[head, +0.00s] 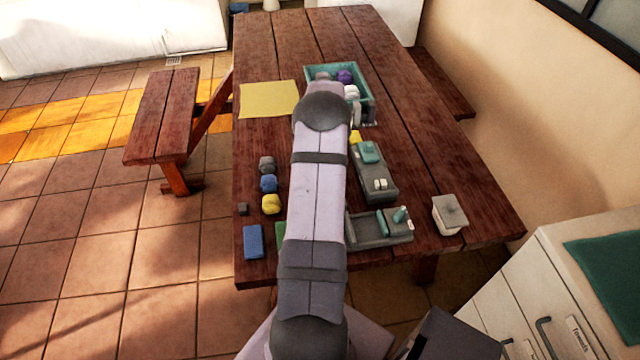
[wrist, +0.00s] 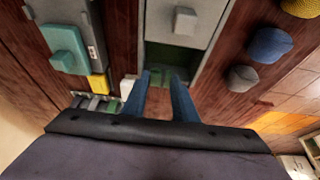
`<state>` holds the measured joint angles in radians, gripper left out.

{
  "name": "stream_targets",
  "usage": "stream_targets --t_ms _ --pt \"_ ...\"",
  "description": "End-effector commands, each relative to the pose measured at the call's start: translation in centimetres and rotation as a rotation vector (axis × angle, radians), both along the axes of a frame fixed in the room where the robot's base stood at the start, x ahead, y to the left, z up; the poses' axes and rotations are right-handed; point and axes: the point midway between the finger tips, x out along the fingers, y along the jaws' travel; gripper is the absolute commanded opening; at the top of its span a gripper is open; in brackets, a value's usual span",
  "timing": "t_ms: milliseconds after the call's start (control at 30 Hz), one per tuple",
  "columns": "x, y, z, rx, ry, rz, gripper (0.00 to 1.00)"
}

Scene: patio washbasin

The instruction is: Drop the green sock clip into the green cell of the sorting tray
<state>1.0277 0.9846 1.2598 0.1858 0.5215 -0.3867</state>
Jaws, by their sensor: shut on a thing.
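The sorting tray (wrist: 205,52) is pale grey, and a cell with a dark green floor (wrist: 172,54) shows just past the fingertips. The neighbouring cell holds or is topped by a pale grey block (wrist: 185,20). The gap between clip and tray cannot be told. In the head view my arm hides the gripper, the clip and most of the tray.
Grey, blue and yellow rolled socks (head: 269,184) lie left of my arm, with a blue block (head: 253,241) nearer. Grey trays (head: 377,178) with teal pieces lie right. A teal crate (head: 367,84) stands farther back, beside a yellow sheet (head: 268,99). A white box (head: 449,213) stands right.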

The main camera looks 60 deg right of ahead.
Motion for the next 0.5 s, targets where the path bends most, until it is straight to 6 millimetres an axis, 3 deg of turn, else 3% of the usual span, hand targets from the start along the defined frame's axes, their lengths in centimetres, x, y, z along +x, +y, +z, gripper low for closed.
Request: stream_targets --t_ms 333,367,400,433,500 --pt "0.01 -0.01 -0.4 -0.001 -0.001 0.0 0.05" --pt "0.01 -0.01 -0.4 0.0 0.0 0.0 0.28" --pt "0.01 -0.01 -0.4 0.0 -0.001 -0.001 0.38" --pt "0.01 -0.01 -0.4 0.0 0.0 -0.001 0.45" --pt "0.0 -0.01 -0.41 0.0 0.0 -0.001 0.47"
